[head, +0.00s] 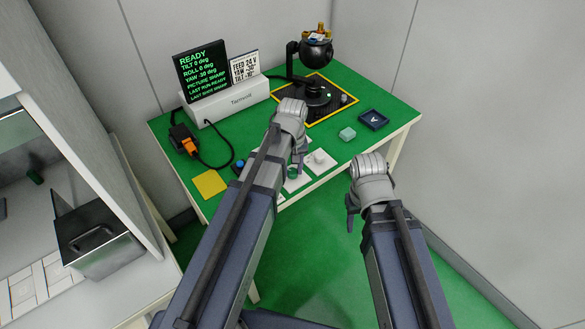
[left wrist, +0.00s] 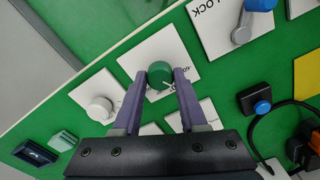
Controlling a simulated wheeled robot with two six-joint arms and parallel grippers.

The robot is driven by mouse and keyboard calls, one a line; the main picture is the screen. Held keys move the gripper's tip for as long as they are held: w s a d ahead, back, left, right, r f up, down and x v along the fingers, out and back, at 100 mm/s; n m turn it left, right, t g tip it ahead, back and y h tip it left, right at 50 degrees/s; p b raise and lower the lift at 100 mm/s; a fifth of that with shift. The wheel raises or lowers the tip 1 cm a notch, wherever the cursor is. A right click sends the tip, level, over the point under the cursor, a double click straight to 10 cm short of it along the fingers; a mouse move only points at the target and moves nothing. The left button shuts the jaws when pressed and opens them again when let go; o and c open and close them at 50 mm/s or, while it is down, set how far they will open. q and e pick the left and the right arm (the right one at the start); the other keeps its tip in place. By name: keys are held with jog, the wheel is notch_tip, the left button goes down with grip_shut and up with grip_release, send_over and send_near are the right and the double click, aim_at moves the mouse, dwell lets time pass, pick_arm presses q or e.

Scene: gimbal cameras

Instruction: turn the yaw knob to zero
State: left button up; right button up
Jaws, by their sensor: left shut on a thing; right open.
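A green knob (left wrist: 161,74) stands on a white plate (left wrist: 143,56), between the two fingers of my left gripper (left wrist: 159,79) in the left wrist view. The fingers are shut on its sides. In the head view the knob (head: 293,172) is partly hidden by my left gripper (head: 297,165). A white pointer line shows on the knob; the print beside it is too covered to read. The display (head: 203,72) reads READY, tilt 0, roll 0, yaw -30 deg. My right gripper (head: 352,212) is open and empty, off the table's front edge.
A white knob (left wrist: 100,107) sits beside the green one, and a blue-handled lever (left wrist: 242,30) marked LOCK on the other side. A gimbal camera (head: 316,52) stands in a yellow-edged black square at the back. An orange plug (head: 189,146) and cable lie left.

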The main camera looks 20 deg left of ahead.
aim_at(292, 171)
pick_arm(q)
grip_shut()
jog(key=shift+m, duration=2.9)
jog(key=o, duration=1.1)
grip_release()
jog(key=shift+r, duration=0.15)
notch_tip(292, 171, up, 8)
jog(key=p, duration=0.8)
jog(key=shift+f, duration=0.2)
